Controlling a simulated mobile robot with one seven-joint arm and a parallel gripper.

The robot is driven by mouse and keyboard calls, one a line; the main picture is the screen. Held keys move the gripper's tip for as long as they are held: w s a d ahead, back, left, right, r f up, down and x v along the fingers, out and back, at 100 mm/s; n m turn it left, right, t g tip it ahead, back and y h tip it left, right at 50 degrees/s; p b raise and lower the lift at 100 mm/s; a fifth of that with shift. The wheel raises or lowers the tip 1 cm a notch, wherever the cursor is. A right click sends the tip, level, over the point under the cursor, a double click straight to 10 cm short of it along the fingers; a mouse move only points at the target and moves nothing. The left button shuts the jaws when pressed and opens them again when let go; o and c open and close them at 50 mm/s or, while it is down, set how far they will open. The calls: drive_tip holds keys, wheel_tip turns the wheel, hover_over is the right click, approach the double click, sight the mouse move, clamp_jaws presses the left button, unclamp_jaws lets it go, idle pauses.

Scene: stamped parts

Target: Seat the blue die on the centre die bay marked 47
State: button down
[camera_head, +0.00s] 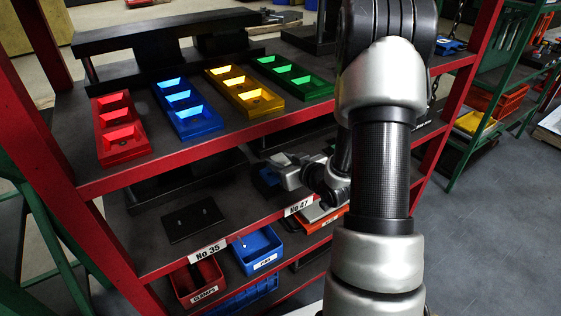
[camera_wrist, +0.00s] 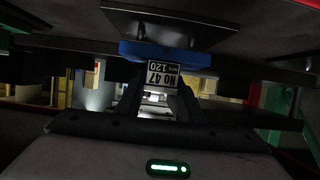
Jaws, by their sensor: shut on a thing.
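My gripper (camera_head: 287,171) reaches into the middle shelf behind the label No 47 (camera_head: 298,207). It is shut on the blue die (camera_head: 267,177), which is partly hidden by the gripper and the shelf above. In the wrist view the blue die (camera_wrist: 135,50) lies ahead of the fingers (camera_wrist: 158,88). A white tag (camera_wrist: 163,74) reading NO 47 and 120 appears upside down between the fingers. A dark plate with two pins (camera_wrist: 180,17) shows beside the die, at the top of that view. I cannot tell whether the die touches the plate.
The bay No 35 (camera_head: 190,220) at left has a bare dark plate with two pins. Red (camera_head: 118,145), blue (camera_head: 196,124), yellow (camera_head: 255,104) and green (camera_head: 305,88) trays stand on the shelf above. Bins marked clamps (camera_head: 197,283) and pins (camera_head: 257,251) are below.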

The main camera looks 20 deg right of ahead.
drive_tip(key=shift+f+b, duration=1)
drive_tip(key=c, duration=1.1)
unclamp_jaws()
drive_tip(key=shift+s+f, duration=0.1)
drive_tip(key=shift+f, duration=0.1)
drive_tip(key=p+v, duration=1.2)
drive_tip(key=v, duration=0.5)
drive_tip(key=shift+s+r, duration=0.1)
drive_tip(key=shift+r, duration=0.1)
